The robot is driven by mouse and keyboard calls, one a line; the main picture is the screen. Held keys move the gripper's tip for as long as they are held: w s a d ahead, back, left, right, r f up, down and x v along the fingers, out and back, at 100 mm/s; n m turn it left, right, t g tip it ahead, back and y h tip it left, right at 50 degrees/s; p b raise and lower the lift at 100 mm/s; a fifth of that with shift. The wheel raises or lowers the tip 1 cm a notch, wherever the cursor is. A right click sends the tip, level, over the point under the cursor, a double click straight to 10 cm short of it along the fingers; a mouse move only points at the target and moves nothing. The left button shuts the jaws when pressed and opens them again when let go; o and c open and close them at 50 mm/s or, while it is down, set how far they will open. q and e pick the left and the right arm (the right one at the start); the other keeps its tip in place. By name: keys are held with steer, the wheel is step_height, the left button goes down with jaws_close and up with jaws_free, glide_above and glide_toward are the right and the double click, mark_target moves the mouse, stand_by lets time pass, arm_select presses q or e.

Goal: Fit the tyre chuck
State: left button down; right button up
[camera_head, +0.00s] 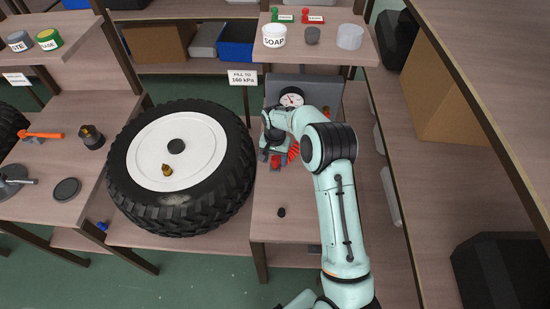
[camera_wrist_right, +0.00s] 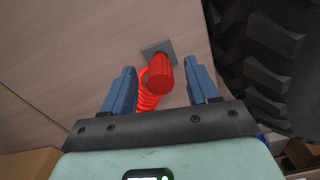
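The red tyre chuck (camera_wrist_right: 160,75) stands on a small grey holder (camera_wrist_right: 158,48) in the right wrist view, with its coiled red hose beside it. My right gripper (camera_wrist_right: 162,82) is open around the chuck, with a visible gap to each blue finger. In the head view my right gripper (camera_head: 276,161) is over the middle bench, and red coils (camera_head: 293,151) show beside it. The gripper partly hides the chuck there. The big tyre (camera_head: 232,178) lies flat to the left, with a brass valve stem (camera_head: 166,170) on its white rim (camera_head: 200,150). My left gripper is not in view.
A gauge (camera_head: 291,98) is on a grey unit behind the gripper, beside a "FILL TO 160 kPa" sign (camera_head: 243,77). A small black cap (camera_head: 281,212) lies on the bench front. A shelf with a soap tub (camera_head: 274,36) overhangs behind. The tyre's tread borders the bench.

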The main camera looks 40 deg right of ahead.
step_height(320, 180, up, 13)
steer(key=shift+r+p, duration=0.2)
steer(key=shift+p, duration=0.15)
stand_by(0.3)
